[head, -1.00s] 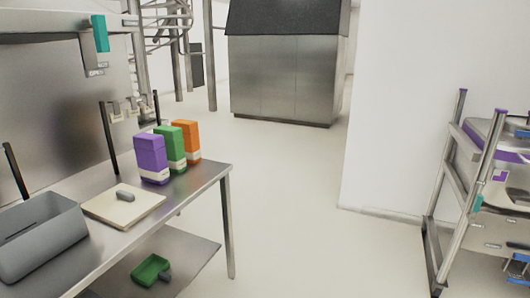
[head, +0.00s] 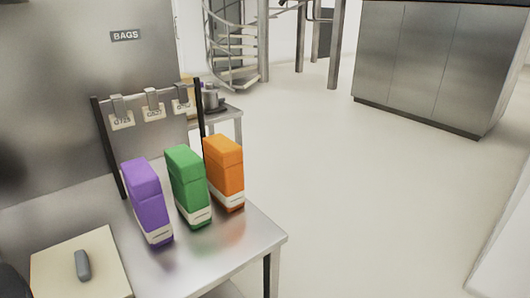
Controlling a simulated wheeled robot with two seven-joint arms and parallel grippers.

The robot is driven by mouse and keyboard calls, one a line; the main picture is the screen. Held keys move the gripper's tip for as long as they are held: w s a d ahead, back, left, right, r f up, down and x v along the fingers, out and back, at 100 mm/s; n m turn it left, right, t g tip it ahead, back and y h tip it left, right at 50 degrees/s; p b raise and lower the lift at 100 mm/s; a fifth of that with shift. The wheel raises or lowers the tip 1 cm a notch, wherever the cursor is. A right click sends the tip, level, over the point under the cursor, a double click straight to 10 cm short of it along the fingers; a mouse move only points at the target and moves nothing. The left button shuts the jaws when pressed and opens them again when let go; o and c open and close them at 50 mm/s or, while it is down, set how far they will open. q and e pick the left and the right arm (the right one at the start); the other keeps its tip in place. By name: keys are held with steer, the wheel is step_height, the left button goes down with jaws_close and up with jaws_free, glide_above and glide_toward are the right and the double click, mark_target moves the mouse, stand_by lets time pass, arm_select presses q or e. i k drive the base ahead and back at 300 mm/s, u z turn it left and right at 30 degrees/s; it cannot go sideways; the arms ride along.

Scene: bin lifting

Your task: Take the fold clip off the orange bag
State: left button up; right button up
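The orange bag (head: 224,168) stands upright near the far right corner of the steel table, rightmost of three bags in a row. Its top is folded over, and a pale label band runs round its base. I cannot make out a separate fold clip on it from here. The green bag (head: 187,182) stands just left of it, and the purple bag (head: 147,198) left of that. Neither of my grippers shows in the head view.
A rail with several hanging clips and tags (head: 152,106) stands behind the bags, under a "BAGS" sign (head: 126,36). A pale board (head: 58,262) holds a grey object (head: 83,265). The steel table (head: 240,245) has bare surface in front. Open floor lies right.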

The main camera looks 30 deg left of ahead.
mark_target(226, 186)
steer(key=i, duration=3.3)
steer(key=u, duration=3.75)
